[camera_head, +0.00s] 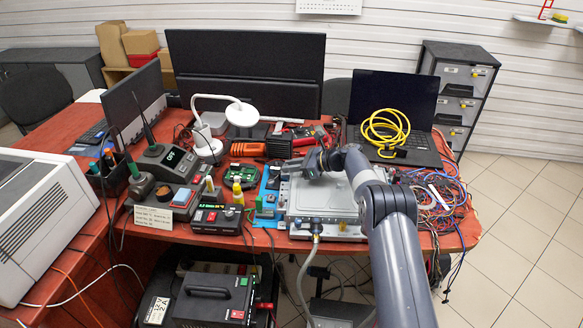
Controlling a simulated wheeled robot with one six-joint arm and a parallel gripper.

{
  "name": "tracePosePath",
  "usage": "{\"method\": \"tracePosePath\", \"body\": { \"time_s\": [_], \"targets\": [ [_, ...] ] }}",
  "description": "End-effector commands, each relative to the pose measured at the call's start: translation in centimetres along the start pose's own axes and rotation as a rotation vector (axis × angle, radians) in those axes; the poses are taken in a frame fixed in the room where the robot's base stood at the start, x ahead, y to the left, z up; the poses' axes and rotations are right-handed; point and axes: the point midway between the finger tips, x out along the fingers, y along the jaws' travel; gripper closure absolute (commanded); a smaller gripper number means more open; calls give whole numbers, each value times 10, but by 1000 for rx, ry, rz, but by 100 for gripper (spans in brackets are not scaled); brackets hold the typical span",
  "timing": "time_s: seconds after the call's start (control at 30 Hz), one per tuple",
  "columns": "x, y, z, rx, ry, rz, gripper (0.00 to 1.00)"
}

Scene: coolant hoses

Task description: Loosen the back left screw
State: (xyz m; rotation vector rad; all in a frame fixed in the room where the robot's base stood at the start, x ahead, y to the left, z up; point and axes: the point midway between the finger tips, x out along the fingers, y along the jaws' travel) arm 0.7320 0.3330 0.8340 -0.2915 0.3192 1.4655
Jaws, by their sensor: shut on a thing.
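The flat grey metal unit (322,203) lies on the red table, with a hose fitting (316,228) at its front edge. My gripper (292,171) is at the unit's back left corner, with my arm reaching in from the right front. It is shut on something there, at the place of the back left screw. The screw itself is hidden behind the gripper, and its turn cannot be seen.
A laptop (393,105) with a coiled yellow cable (385,131) stands behind right. Tangled wires (437,200) lie right of the unit.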

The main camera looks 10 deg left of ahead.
Motion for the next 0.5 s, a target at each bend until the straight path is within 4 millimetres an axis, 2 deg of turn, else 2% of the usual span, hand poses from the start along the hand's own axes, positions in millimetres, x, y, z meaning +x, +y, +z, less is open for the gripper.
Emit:
{"method": "tracePosePath", "body": {
  "time_s": [0.2, 0.23, 0.5],
  "targets": [
    [0, 0, 1, -1, -1, 0, 100],
    [0, 0, 1, -1, -1, 0, 81],
    [0, 0, 1, -1, -1, 0, 60]
  ]
}}
